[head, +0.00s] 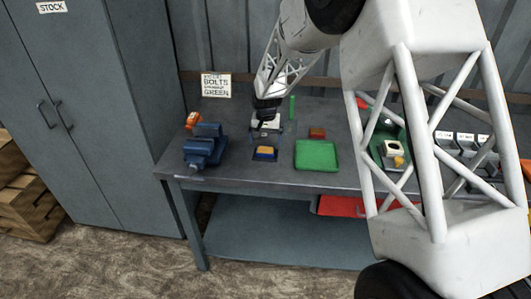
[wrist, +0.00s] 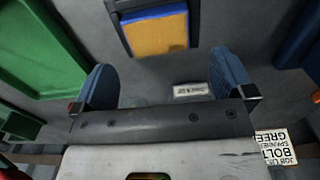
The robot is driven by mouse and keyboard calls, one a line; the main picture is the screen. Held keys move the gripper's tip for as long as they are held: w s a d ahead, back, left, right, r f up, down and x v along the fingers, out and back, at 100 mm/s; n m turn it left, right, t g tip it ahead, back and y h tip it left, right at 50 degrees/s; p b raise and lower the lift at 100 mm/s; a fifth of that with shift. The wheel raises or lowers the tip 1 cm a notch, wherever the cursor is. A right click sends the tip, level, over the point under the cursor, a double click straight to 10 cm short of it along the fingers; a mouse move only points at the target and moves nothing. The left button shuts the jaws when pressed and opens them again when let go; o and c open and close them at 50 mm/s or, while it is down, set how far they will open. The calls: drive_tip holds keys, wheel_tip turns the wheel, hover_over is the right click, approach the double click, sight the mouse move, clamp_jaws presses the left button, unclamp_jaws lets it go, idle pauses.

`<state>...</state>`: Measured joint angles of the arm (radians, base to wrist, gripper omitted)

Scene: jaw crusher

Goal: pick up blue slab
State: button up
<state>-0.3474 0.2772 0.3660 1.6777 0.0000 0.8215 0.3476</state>
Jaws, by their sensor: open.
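The blue slab (head: 265,156) is at the front of a small dark holder on the bench, against a yellow-orange piece (head: 264,149). In the wrist view the slab (wrist: 152,13) shows as a blue strip at the top edge, with the larger yellow-orange face (wrist: 157,36) below it. I cannot tell whether they are one piece or two. My gripper (head: 266,131) is above and just behind the holder, pointing down. In the wrist view its two blue fingers (wrist: 165,82) are spread wide with nothing between them, apart from the slab.
A blue vise (head: 204,150) stands left of the holder and a green tray (head: 317,155) right of it. A reddish-brown block (head: 317,133) and a thin green post (head: 292,107) stand behind. A sign (head: 215,86) is at the back wall.

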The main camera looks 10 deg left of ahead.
sight(266, 147)
drive_tip(key=shift+f, duration=1.9)
drive_tip(key=c, duration=1.3)
drive_tip(key=shift+r, duration=0.15)
drive_tip(key=shift+r, duration=0.4)
wheel_tip(266, 147, up, 3)
drive_tip(key=shift+f, duration=0.1)
drive_tip(key=s+d, duration=0.1)
drive_tip(key=s, duration=0.4)
drive_tip(key=s+d, duration=0.2)
drive_tip(key=s, duration=0.3)
drive_tip(key=s+d+r, duration=0.1)
drive_tip(key=s+d, duration=0.1)
drive_tip(key=s, duration=0.3)
drive_tip(key=shift+d+r, duration=0.1)
drive_tip(key=shift+d, duration=0.1)
